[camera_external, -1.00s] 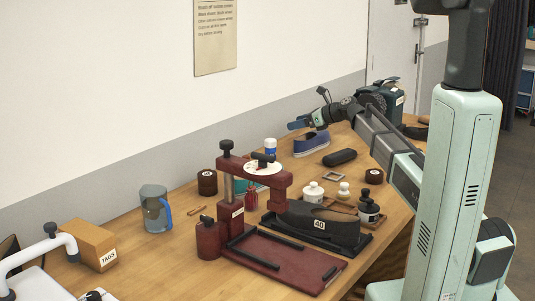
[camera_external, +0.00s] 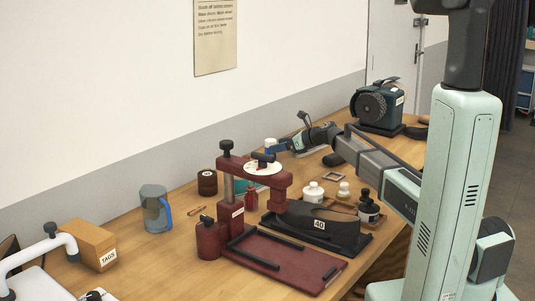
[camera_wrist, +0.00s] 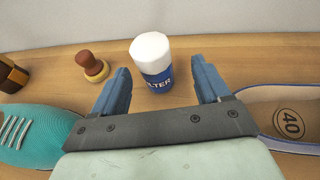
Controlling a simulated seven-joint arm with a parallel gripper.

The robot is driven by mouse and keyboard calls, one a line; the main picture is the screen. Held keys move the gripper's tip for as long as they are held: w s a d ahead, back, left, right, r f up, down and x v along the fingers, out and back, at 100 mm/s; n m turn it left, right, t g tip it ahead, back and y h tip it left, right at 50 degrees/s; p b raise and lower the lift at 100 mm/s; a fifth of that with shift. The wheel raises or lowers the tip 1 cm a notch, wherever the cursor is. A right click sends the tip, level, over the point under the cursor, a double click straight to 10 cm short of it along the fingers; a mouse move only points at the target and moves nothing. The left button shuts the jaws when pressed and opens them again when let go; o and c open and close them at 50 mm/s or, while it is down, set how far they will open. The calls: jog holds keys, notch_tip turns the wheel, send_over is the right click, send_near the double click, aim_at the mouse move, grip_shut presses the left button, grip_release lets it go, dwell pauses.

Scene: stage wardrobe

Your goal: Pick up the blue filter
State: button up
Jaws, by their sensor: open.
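The blue filter (camera_wrist: 157,76) is a small upright cylinder with a white cap and a blue label whose visible letters end in "LTER". It stands on the wooden table in the wrist view. In the external view its white and blue top (camera_external: 270,144) shows behind the red press, partly covered. My gripper (camera_wrist: 161,68) is open and empty. Its blue fingers are on either side of the filter in the wrist picture, with gaps to both sides. In the external view my gripper (camera_external: 288,147) is low over the table, just right of the filter.
A stamp (camera_wrist: 93,66) and a dark jar (camera_wrist: 11,75) stand left of the filter. The red press (camera_external: 238,180) stands in front. The wall is close behind.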

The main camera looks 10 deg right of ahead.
aim_at(266, 149)
jog(key=shift+s+x, duration=0.1)
jog(key=shift+x, duration=1.5)
jog(key=shift+s+x, duration=0.15)
jog(key=shift+x, duration=1.45)
jog(key=shift+a, duration=0.1)
jog(key=c, duration=1.1)
